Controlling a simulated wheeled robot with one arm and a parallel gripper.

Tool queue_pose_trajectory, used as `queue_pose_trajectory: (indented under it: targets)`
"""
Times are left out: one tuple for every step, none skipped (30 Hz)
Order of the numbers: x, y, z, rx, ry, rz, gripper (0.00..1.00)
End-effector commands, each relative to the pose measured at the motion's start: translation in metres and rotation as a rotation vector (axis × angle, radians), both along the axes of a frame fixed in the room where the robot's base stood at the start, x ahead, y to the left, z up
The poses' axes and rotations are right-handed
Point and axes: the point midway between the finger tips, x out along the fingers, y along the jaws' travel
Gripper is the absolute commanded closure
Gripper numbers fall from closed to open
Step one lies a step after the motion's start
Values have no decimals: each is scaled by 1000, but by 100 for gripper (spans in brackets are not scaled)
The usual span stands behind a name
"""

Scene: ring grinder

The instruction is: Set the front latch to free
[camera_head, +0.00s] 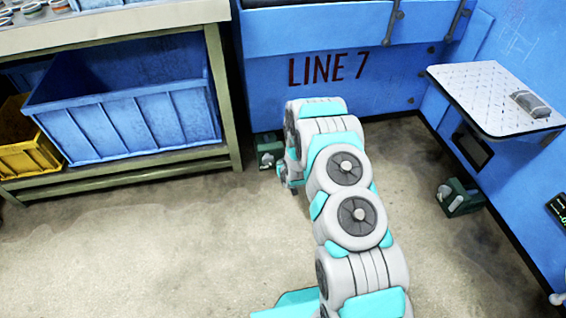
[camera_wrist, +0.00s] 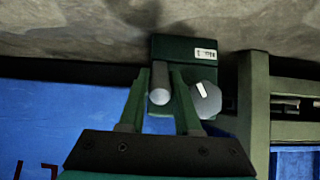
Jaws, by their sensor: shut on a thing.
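A dark green latch block (camera_wrist: 175,48) with a small white label shows in the wrist view. The label is too small to read. The block has a grey round lever end (camera_wrist: 160,97) and a grey dial (camera_wrist: 206,101) with a white mark to its right. My gripper (camera_wrist: 161,80) has its two green fingers on either side of the lever and is shut on it. In the head view a green latch block (camera_head: 269,148) sits low by the blue machine, left of my arm. My arm hides part of the gripper there.
A second green block (camera_head: 461,197) stands at the machine's right side, below a white shelf (camera_head: 490,97) with a grey object (camera_head: 531,103). A workbench (camera_head: 130,166) with a blue bin (camera_head: 130,124) and a yellow bin (camera_head: 24,145) stands left. The floor in front is clear.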

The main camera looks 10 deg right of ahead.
Motion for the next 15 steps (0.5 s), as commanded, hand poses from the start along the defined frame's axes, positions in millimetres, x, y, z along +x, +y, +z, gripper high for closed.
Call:
queue_pose_trajectory:
  targets:
    - [-2,0,-4,0,-16,1,100]
    - [-2,0,-5,1,-28,0,100]
    - [-3,0,-6,1,-41,1,100]
    - [-3,0,-6,1,-51,1,100]
    - [-3,0,-7,2,-61,1,100]
    - [-3,0,-7,2,-74,1,100]
    - [-3,0,-7,2,-81,1,100]
    - [-3,0,-7,2,-87,1,100]
    - [-3,0,-8,2,-93,1,100]
    - [-3,0,-8,3,-98,1,100]
    - [-3,0,-8,3,-102,1,100]
    - [-3,0,-8,3,-107,1,100]
    - [-3,0,-7,3,-111,1,100]
    - [-3,0,-7,3,-113,1,100]
    - [-3,0,-7,3,-116,1,100]
